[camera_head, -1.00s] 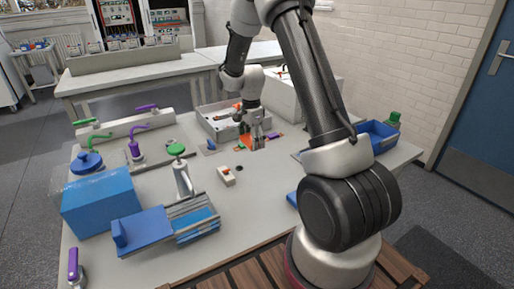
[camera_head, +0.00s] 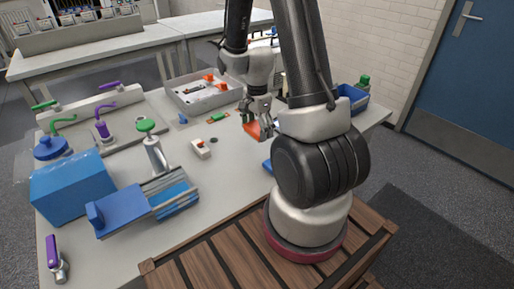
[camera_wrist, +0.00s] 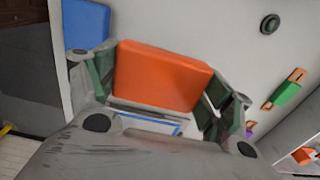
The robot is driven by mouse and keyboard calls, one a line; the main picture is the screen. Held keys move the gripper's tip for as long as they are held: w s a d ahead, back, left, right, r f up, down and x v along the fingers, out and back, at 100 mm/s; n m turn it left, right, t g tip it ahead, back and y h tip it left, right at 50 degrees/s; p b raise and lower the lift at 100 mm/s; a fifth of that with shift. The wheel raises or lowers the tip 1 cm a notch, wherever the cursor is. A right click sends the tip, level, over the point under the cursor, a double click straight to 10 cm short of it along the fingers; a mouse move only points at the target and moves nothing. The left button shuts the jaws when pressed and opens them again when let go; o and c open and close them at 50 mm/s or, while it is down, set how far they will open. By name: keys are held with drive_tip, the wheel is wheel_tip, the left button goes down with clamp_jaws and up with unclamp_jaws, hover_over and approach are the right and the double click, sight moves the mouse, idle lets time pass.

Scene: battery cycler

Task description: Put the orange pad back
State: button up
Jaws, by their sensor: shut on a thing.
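The orange pad (camera_head: 254,130) is held by my gripper (camera_head: 259,108) over the right part of the worktable. In the wrist view the pad (camera_wrist: 165,73) is a flat orange block with rounded corners, spanning the space between the two fingers of my gripper (camera_wrist: 162,92). The fingers are shut on its opposite sides. Its near edge is partly hidden by the gripper. I cannot tell its exact height above the table.
A grey tray (camera_head: 177,103) with small orange and dark parts stands at the back. A green piece (camera_head: 217,117), a dark disc (camera_head: 214,140) and a white block (camera_head: 201,149) lie left of the pad. A blue bin (camera_head: 352,100) stands at the right.

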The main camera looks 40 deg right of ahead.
sight(257, 151)
wheel_tip(257, 151, down, 7)
drive_tip(key=shift+f, duration=0.15)
idle(0.4)
drive_tip(key=o, duration=1)
drive_tip(key=shift+f, duration=0.1)
drive_tip(key=shift+o, duration=0.2)
wheel_tip(257, 151, up, 12)
drive_tip(key=shift+f, duration=0.15)
drive_tip(key=r, duration=0.2)
drive_tip(key=r+n, duration=0.1)
drive_tip(key=a+r+n, duration=0.1)
drive_tip(key=r, duration=0.1)
drive_tip(key=shift+s+r+t, duration=0.35)
drive_tip(key=shift+s+t, duration=0.05)
drive_tip(key=s+a+r+n+t, duration=0.1)
drive_tip(key=s+a+r+n, duration=0.1)
drive_tip(key=s+r+n, duration=0.5)
drive_tip(key=s+a+r+n+t, duration=0.2)
drive_tip(key=s+a+r+n, duration=0.1)
drive_tip(key=s+r+n, duration=0.5)
drive_tip(key=shift+s+a+r, duration=0.25)
drive_tip(key=shift+r, duration=0.7)
